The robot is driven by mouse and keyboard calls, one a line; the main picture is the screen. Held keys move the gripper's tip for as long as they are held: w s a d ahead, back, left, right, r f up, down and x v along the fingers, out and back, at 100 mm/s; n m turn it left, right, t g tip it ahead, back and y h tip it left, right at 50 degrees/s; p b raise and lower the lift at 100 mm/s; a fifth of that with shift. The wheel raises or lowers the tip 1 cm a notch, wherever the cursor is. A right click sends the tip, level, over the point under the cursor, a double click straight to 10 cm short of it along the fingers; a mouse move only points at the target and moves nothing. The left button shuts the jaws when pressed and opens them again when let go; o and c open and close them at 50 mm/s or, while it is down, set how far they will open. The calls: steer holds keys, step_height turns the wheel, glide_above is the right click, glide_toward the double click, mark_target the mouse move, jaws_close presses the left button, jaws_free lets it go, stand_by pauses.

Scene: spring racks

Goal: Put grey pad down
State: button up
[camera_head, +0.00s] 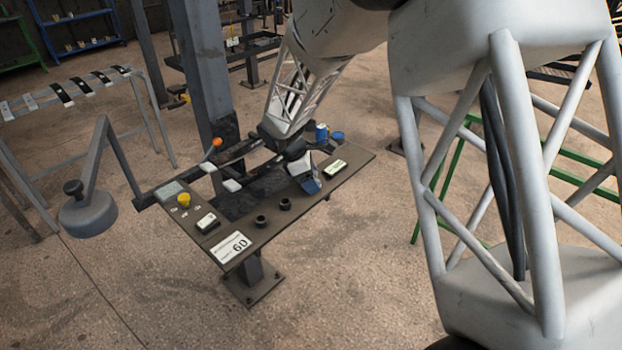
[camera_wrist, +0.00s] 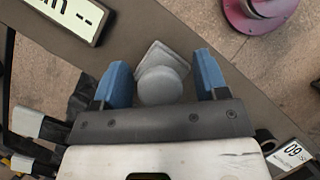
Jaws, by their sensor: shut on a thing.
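The grey pad (camera_wrist: 160,76) shows in the wrist view as a light grey square plate with a round disc on it. It sits between the two blue fingers of my gripper (camera_wrist: 163,75), which is shut on it. The pad cannot be made out clearly there. I cannot tell whether it touches the console top.
The console carries two black knobs (camera_head: 272,212), a yellow button (camera_head: 184,200) and a "60" label (camera_head: 231,247). Levers with white ends (camera_head: 232,185) reach over its back left. A blue can (camera_head: 321,132) stands behind my gripper. A round lamp-like head (camera_head: 88,214) is at left.

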steer(key=shift+f, duration=0.15)
steer(key=o, duration=0.9)
steer(key=shift+o, duration=0.2)
steer(key=v, duration=1.2)
steer(key=shift+r, duration=0.2)
steer(key=shift+d, duration=0.1)
steer(key=s+d+r+m+y, duration=0.2)
steer(key=s+d+r+m, duration=0.3)
steer(key=s+d+r, duration=0.3)
steer(key=s+d+m+t+y, duration=0.1)
steer(key=s+d+m, duration=0.3)
steer(key=s, duration=0.6)
steer(key=s+d+r+m+t+y, duration=0.1)
steer(key=s+d+m, duration=0.3)
steer(key=s, duration=0.6)
steer(key=s+d+m+t+y, duration=0.1)
steer(key=s+d+m, duration=0.3)
steer(key=s, duration=0.6)
steer(key=shift+r+m, duration=0.3)
steer(key=shift+m, duration=0.3)
